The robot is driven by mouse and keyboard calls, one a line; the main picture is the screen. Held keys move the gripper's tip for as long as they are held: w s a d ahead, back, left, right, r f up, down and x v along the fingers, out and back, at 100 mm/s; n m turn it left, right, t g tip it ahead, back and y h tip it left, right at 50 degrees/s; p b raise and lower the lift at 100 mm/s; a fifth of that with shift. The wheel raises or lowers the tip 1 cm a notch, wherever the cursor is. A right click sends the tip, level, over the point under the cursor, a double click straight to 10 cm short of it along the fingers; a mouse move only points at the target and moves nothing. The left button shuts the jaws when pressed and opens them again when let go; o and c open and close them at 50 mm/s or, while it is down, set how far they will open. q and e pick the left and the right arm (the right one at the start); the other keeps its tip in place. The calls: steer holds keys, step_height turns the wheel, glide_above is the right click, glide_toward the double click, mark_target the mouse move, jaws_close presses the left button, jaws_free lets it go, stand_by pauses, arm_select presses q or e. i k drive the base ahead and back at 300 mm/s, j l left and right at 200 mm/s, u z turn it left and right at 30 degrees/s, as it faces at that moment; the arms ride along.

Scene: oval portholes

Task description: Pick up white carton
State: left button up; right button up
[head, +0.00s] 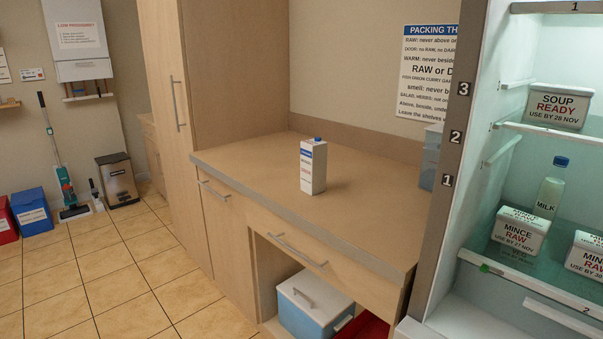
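The white carton (313,167) stands upright on the wooden counter (250,165), a little back from its front edge. It has a blue cap on top and a printed label on its side. Nothing touches it. Neither of my grippers shows in the head view.
An open fridge on the right holds a milk bottle (550,192), a soup tub (557,107) and mince tubs (519,231). A grey-blue container (431,158) stands at the counter's right end. A blue box with a white lid (314,303) sits below.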

mark_target(313, 152)
steer(key=i+j, duration=0.75)
steer(key=j+u, duration=0.05)
